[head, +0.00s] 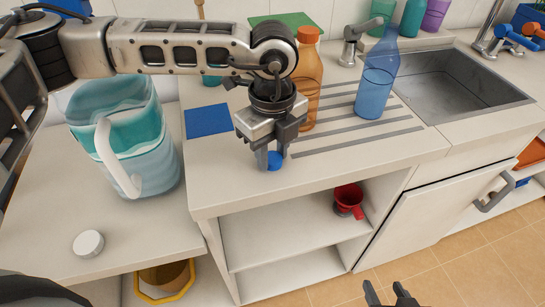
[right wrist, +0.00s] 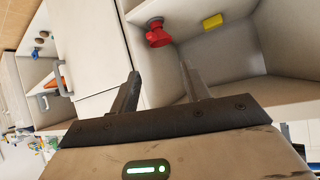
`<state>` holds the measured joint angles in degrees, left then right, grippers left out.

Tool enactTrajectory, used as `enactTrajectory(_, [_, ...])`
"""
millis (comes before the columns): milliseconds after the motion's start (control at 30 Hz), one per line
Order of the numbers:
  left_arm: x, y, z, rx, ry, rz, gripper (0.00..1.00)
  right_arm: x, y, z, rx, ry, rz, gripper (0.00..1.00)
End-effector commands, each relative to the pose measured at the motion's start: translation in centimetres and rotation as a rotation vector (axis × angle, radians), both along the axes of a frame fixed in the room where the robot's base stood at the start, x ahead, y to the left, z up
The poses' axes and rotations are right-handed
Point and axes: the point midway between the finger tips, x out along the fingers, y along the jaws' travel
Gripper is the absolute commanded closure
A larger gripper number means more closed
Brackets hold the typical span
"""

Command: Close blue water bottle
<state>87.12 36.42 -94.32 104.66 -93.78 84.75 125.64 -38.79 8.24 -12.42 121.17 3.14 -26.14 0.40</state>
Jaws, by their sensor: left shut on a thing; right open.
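The blue water bottle (head: 376,82) stands upright on the grooved part of the counter, left of the sink. It is see-through and its narrow neck points up; no cap shows on it. My left gripper (head: 270,160) is shut on a small blue cap (head: 274,161) just over the counter, left of and in front of the bottle. My right gripper (head: 390,297) is open and empty, low in front of the cabinet. In the right wrist view my right gripper (right wrist: 162,85) has its fingers apart with nothing between them.
An orange bottle (head: 308,80) with an orange cap stands just behind my left gripper. A teal pitcher (head: 160,150) and a white lid (head: 88,244) are on the lower left surface. The sink (head: 465,85) is right. A red object (head: 348,198) sits on the shelf below.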

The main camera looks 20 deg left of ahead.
Motion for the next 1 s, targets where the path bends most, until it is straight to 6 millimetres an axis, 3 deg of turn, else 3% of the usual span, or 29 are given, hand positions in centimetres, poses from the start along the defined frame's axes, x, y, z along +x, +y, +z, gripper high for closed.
enactTrajectory(333, [0.0,0.0,0.5,0.0,-0.001,0.0,0.93,0.1,0.0,0.2,0.001,-0.004,0.0,0.53])
enactTrajectory(567, [0.1,0.0,3.3,-0.001,-0.004,-0.001,0.93,0.1,0.0,0.0,0.002,-0.004,0.0,0.53])
enactTrajectory(833, [-3.3,-3.9,9.0,-0.001,-0.007,-0.009,0.93,0.2,0.1,-0.5,0.015,-0.009,-0.002,0.53])
enactTrajectory(1000, [-6.3,-7.1,10.8,0.001,-0.003,-0.009,0.93,0.3,0.3,-0.9,0.03,-0.015,-0.005,0.53])
